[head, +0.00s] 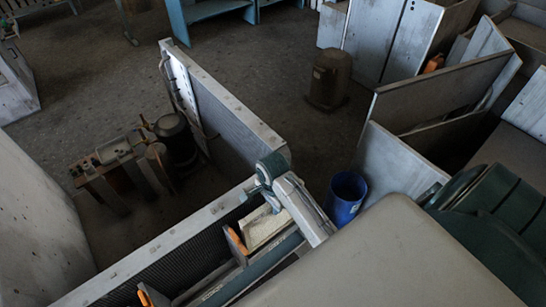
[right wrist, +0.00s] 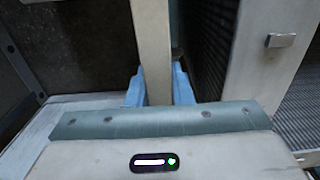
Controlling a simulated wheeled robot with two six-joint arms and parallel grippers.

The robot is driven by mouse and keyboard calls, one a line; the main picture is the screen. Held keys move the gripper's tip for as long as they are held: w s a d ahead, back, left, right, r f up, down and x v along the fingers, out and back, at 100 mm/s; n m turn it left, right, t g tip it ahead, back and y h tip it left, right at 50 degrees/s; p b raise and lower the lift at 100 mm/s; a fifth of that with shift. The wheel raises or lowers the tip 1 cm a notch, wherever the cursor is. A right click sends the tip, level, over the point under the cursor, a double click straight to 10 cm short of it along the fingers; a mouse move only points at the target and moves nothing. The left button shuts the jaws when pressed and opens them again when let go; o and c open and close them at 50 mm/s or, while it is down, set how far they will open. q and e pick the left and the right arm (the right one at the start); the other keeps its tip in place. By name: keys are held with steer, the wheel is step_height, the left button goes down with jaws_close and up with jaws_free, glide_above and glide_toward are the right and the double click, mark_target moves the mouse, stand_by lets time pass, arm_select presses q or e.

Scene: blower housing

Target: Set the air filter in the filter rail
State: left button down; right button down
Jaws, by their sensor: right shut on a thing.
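My right gripper (head: 266,183) reaches down over the open housing in the head view. In the right wrist view its two blue fingers (right wrist: 158,82) are shut on the narrow edge of a beige upright panel, the air filter (right wrist: 153,40). In the head view a pale cream part of the filter (head: 263,228) shows below the gripper, inside the housing. Beside it, a grey strip with an orange end (head: 237,241) looks like part of the filter rail. The filter's lower edge is hidden, so I cannot tell whether it is seated. My left gripper is out of view.
The housing's pale wall (head: 225,115) and dark mesh (right wrist: 203,45) stand close to the gripper. A blue bin (head: 345,197) is to the right. Dark canisters (head: 176,138) stand left. A brown cylinder (head: 329,80) stands on open floor behind.

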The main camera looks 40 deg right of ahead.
mark_target(273, 216)
steer(key=shift+f, duration=1.05)
steer(key=shift+f+b, duration=0.5)
steer(key=shift+f, duration=2.1)
stand_by(0.5)
